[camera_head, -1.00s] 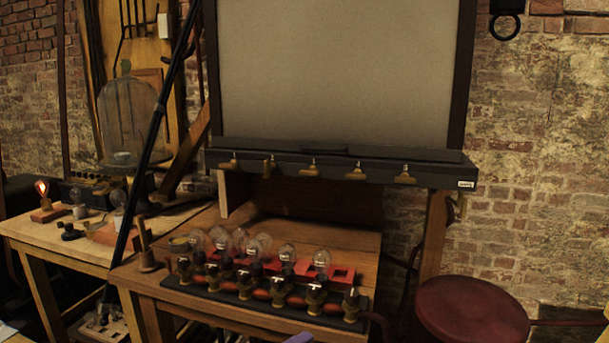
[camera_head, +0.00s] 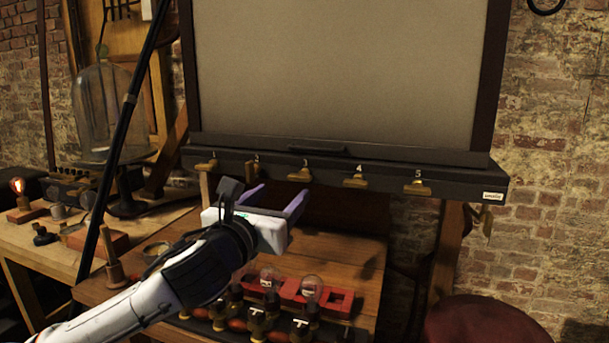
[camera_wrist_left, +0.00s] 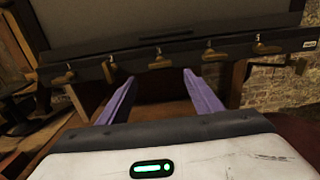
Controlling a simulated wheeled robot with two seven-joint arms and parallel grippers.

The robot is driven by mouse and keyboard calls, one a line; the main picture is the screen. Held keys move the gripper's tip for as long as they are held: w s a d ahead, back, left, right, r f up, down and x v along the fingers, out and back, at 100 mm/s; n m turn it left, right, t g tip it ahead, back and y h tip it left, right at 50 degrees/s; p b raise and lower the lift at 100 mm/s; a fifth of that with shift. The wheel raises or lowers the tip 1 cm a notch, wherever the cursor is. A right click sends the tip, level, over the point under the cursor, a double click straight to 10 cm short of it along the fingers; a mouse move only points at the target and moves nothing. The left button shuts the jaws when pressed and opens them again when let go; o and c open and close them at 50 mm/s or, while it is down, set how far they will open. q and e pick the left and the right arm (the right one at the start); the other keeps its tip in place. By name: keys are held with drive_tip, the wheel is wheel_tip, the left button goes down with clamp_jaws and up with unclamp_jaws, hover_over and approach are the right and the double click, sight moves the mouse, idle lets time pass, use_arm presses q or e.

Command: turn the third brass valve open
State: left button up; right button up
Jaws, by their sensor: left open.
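A row of brass valves sits along a dark ledge (camera_head: 330,165) under a large pale panel, with the numbers 1 to 5 above them. The third brass valve (camera_head: 301,174) has its handle lying crosswise. The second valve (camera_head: 255,170) looks narrower and more upright. My left gripper (camera_head: 275,197) is open and empty, below and in front of the ledge near the second and third valves. In the left wrist view the third valve (camera_wrist_left: 157,61) shows beyond and between the purple fingertips (camera_wrist_left: 160,77), apart from them. My right gripper is out of view.
Below on the wooden bench (camera_head: 345,250) stand bulbs, red blocks and a row of brass taps, partly hidden by my left arm. A slanted black pole (camera_head: 120,140) stands to the left. A dark red stool (camera_head: 480,325) is at lower right.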

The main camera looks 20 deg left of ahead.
sight(298, 179)
use_arm(q)
drive_tip(key=w, duration=0.8)
drive_tip(key=shift+w+d+r, duration=0.15)
drive_tip(key=shift+d, duration=0.05)
drive_tip(key=shift+w, duration=0.6)
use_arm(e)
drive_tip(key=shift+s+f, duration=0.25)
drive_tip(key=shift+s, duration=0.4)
use_arm(q)
drive_tip(key=shift+c, duration=0.7)
drive_tip(key=c, duration=0.9)
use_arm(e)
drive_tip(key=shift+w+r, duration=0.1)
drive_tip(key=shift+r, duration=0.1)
